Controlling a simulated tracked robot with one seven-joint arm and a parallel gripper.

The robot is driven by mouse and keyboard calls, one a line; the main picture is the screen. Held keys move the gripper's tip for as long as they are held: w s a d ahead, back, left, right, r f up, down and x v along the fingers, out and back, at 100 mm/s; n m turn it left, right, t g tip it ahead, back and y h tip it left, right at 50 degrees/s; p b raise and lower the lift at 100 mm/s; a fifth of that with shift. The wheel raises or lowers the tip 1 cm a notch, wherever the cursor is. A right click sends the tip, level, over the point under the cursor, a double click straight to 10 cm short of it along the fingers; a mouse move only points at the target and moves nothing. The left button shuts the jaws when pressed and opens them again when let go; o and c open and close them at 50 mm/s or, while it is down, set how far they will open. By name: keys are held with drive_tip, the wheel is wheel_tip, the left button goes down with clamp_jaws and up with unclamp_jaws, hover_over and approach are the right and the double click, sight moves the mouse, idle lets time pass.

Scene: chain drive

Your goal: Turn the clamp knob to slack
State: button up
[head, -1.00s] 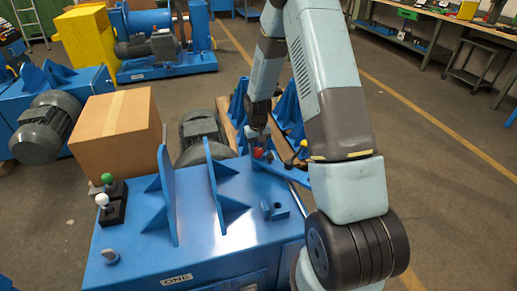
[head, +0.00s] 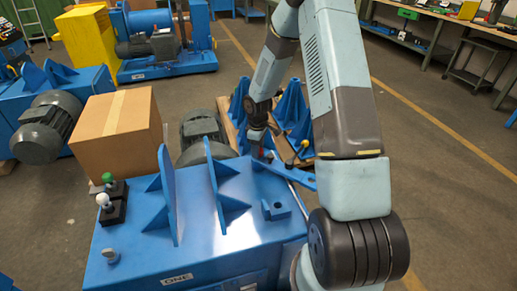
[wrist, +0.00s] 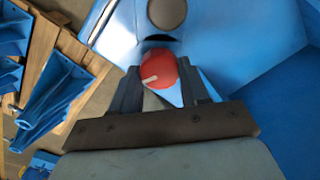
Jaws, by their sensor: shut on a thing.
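A round red knob (wrist: 160,66) with a white pointer mark shows in the wrist view, on the blue machine (wrist: 225,35). My gripper (wrist: 166,84) has one finger on each side of the knob and is shut on it. The white mark points down and left in that view. In the head view my gripper (head: 257,146) is at the far right corner of the machine labelled ONE (head: 200,235), and it hides nearly all of the red knob.
A round grey-brown part (wrist: 167,12) lies just beyond the knob. Upright blue plates (head: 167,195) stand on the machine top, with green (head: 107,178) and white (head: 103,199) knobs at its left. A cardboard box (head: 117,135) and blue brackets on a pallet (head: 290,110) are close by.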

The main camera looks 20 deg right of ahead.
drive_tip(key=shift+w+r+n, duration=0.1)
drive_tip(key=shift+w+n, duration=0.1)
drive_tip(key=shift+n, duration=0.4)
drive_tip(key=o, duration=1.1)
drive_tip(key=shift+s, duration=0.1)
drive_tip(key=shift+c, duration=0.2)
wheel_tip(320, 180, up, 14)
drive_tip(key=shift+f, duration=0.2)
